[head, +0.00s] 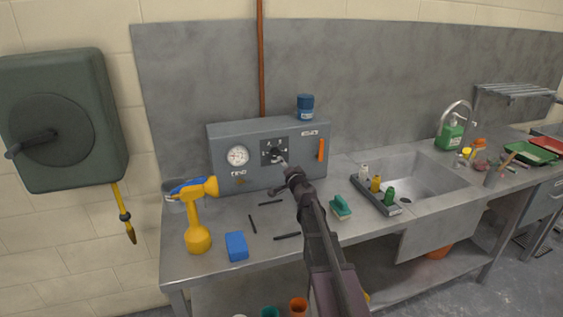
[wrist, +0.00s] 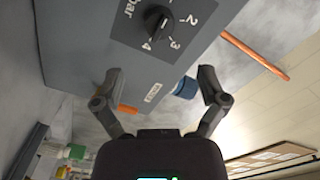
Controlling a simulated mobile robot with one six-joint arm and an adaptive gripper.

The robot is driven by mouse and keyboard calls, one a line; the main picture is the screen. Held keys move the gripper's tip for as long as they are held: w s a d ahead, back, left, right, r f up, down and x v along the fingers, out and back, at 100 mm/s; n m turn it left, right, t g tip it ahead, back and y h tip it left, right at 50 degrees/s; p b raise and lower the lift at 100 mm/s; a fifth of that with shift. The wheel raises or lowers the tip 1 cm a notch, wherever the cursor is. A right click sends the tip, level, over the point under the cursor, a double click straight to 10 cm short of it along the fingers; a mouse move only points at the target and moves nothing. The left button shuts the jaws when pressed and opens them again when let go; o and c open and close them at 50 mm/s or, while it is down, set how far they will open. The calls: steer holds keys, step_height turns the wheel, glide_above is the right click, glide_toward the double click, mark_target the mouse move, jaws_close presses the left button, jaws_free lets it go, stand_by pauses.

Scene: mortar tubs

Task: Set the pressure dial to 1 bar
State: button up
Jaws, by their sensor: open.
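The pressure dial is a black knob (head: 274,152) on a dark square plate, on the front of a grey box (head: 224,180) on the bench. In the wrist view the knob (wrist: 154,25) is at the top, with "bar" and the numbers 2, 3 and 4 around it. The knob carries a pale line, but I cannot tell for sure which number it points at. My gripper (head: 279,176) is in front of the box, just below and right of the dial. In the wrist view my gripper (wrist: 158,82) is open and empty, its fingers apart from the knob.
A round gauge (head: 238,156) is left of the dial, an orange handle (head: 321,149) to its right. A blue-lidded jar (head: 305,106) stands on the box.

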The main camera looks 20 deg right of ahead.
steer(key=shift+s, duration=1.2)
steer(key=s+a+f+n+g+y+p, duration=0.25)
steer(key=s+a+n+y, duration=0.3)
steer(key=a, duration=0.45)
steer(key=s+a+f+n+g, duration=0.2)
steer(key=s+g, duration=0.1)
steer(key=s, duration=0.2)
steer(key=s+a+f+n+g+h+p, duration=0.1)
steer(key=s+a+f+n+g, duration=0.1)
steer(key=s+f+g, duration=0.1)
steer(key=s+a+f+n+g+p, duration=0.1)
steer(key=s+a+f+n+g, duration=0.1)
steer(key=s, duration=0.4)
steer(key=shift+s+a+f+g, duration=0.15)
steer(key=shift+a+f+g, duration=0.1)
steer(key=shift+g, duration=0.45)
steer(key=shift+s+a+f+g, duration=0.15)
steer(key=shift+f+g, duration=0.1)
steer(key=shift+g, duration=0.4)
steer(key=s+d+f+g+h+p, duration=0.1)
steer(key=s+d+g+h, duration=0.1)
steer(key=s, duration=0.3)
steer(key=s+d+g+h+p, duration=0.1)
steer(key=s+d+g+h, duration=0.1)
steer(key=s, duration=0.4)
steer(key=shift+s+f+g+h, duration=0.25)
steer(key=shift+f+g+h, duration=0.15)
steer(key=shift+h, duration=0.15)
steer(key=shift+d, duration=0.1)
